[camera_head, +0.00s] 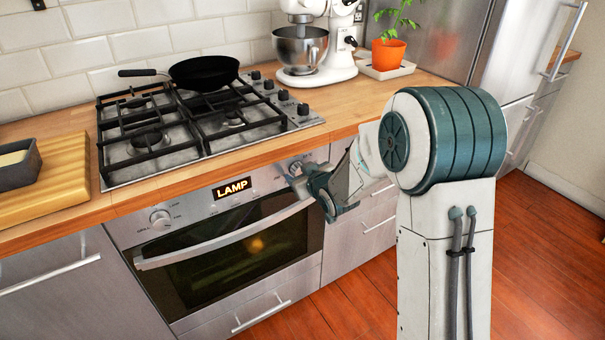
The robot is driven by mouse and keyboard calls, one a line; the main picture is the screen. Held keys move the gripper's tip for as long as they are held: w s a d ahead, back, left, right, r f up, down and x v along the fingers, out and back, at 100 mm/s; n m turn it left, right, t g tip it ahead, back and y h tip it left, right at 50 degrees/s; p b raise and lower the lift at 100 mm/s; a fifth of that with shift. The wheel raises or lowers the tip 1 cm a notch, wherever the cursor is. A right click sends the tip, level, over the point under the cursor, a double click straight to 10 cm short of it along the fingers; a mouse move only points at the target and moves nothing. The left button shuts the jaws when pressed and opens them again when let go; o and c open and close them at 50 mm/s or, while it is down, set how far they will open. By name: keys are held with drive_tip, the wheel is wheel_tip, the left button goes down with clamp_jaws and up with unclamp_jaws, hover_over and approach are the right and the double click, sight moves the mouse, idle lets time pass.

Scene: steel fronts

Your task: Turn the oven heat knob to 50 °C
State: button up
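The oven (225,262) is built in under the hob, with a steel control panel and a long bar handle. Its display (233,188) reads "LAMP" in orange letters. A round steel knob (160,219) with small markings around it is on the left of the panel. My gripper (294,176) is at the right end of the panel, at a second knob that it mostly covers. I cannot tell which knob sets the heat, read any temperature, or see whether the fingers touch the covered knob. The finger gap is too small and hidden to judge.
The oven handle (205,245) juts out just below the panel. Above are the gas hob (185,125) with a black pan (204,72), a stand mixer (318,35) and an orange plant pot (388,54). The wooden floor (350,300) in front is clear.

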drive_tip(key=c, duration=0.8)
drive_tip(key=shift+p, duration=0.3)
drive_tip(key=shift+w+d+r+m+g+y+p, duration=0.1)
drive_tip(key=shift+m+g+y+p, duration=0.7)
drive_tip(key=shift+m+p, duration=1.3)
drive_tip(key=shift+w+d+r+m+g+y+p, duration=0.1)
drive_tip(key=shift+m+g+y+p, duration=0.65)
drive_tip(key=shift+p, duration=2.3)
drive_tip(key=shift+f+m+t+y, duration=0.15)
drive_tip(key=shift+m+t+y, duration=0.1)
drive_tip(key=shift+m+y, duration=0.25)
